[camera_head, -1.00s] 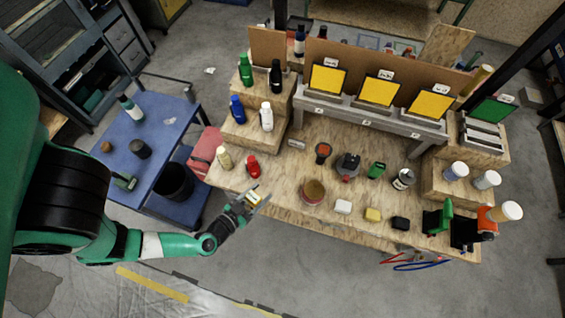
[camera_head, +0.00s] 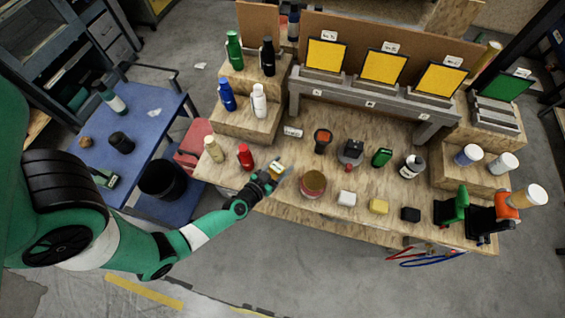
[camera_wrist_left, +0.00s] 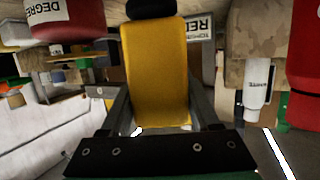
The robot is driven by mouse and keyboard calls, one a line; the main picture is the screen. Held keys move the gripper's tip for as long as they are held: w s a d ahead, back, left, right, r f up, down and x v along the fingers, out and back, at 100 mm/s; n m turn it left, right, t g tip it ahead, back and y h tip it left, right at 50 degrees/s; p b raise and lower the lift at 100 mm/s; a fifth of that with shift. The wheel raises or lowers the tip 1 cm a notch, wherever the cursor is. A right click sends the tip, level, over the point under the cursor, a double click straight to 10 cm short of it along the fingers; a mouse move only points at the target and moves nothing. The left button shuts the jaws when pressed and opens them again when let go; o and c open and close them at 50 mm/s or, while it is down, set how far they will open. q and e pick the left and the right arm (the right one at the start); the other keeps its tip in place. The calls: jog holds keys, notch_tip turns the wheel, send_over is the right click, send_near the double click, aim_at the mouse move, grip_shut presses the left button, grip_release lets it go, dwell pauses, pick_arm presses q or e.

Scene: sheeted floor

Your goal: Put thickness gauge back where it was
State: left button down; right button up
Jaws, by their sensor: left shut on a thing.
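My left gripper (camera_head: 273,178) is over the front edge of the wooden bench (camera_head: 330,222), between a red bottle (camera_head: 245,157) and a round brown-topped tin (camera_head: 313,182). It is shut on a small yellow thing with a black top, likely the thickness gauge (camera_head: 278,168). In the left wrist view the yellow gauge (camera_wrist_left: 156,70) stands between the two fingers. Whether its lower end touches anything is hidden. My right gripper is not in view.
Behind are an orange-and-black device (camera_head: 323,140) and a green item (camera_head: 382,157). Bottles stand on wooden steps at left. A blue table (camera_head: 150,125) is at far left.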

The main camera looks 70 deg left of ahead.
pick_arm(q)
jog(key=f+b, duration=0.4)
jog(key=shift+w+a, duration=0.2)
jog(key=shift+w, duration=0.2)
jog(key=shift+s+f, duration=0.1)
jog(key=shift+f, duration=0.05)
jog(key=shift+r, duration=0.25)
jog(key=shift+f, duration=0.25)
jog(key=shift+c, duration=0.6)
grip_release()
jog(key=shift+r, duration=0.1)
